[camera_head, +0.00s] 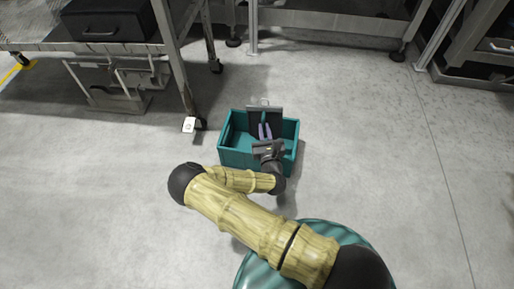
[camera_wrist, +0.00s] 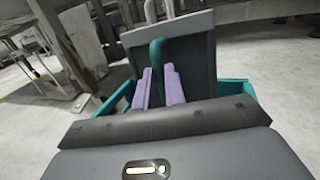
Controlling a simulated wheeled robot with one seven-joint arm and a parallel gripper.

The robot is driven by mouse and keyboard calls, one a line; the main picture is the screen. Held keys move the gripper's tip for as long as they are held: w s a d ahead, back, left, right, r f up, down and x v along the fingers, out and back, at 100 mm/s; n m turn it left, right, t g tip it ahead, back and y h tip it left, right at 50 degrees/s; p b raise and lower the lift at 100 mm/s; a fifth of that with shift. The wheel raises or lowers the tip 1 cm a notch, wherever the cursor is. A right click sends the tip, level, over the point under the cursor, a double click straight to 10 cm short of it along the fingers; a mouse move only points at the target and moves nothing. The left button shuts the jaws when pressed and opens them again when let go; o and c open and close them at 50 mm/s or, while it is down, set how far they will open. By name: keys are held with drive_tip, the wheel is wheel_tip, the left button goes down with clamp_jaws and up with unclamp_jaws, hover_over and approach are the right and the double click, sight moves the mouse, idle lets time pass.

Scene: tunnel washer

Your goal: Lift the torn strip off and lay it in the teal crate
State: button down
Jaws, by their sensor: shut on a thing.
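My gripper (camera_head: 265,127) is over the teal crate (camera_head: 236,157), its two lavender fingers pointing toward the crate's far side. In the wrist view the fingers (camera_wrist: 158,72) are closed on a narrow, curved teal strip (camera_wrist: 157,52), which stands up between and beyond their tips. The strip's lower part is hidden between the fingers. Parts of the crate's teal rim (camera_wrist: 237,86) show on both sides of my gripper. I cannot tell whether the strip touches the crate.
A dark grey panel (camera_head: 253,117) with a lighter edge stands upright at the crate's far side, behind the strip. A metal table (camera_head: 40,42) with a black case (camera_head: 108,22) is at upper left. The floor right of the crate is clear.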

drive_tip(key=c, duration=1.4)
unclamp_jaws()
wheel_tip(320, 180, up, 10)
drive_tip(key=p, duration=0.8)
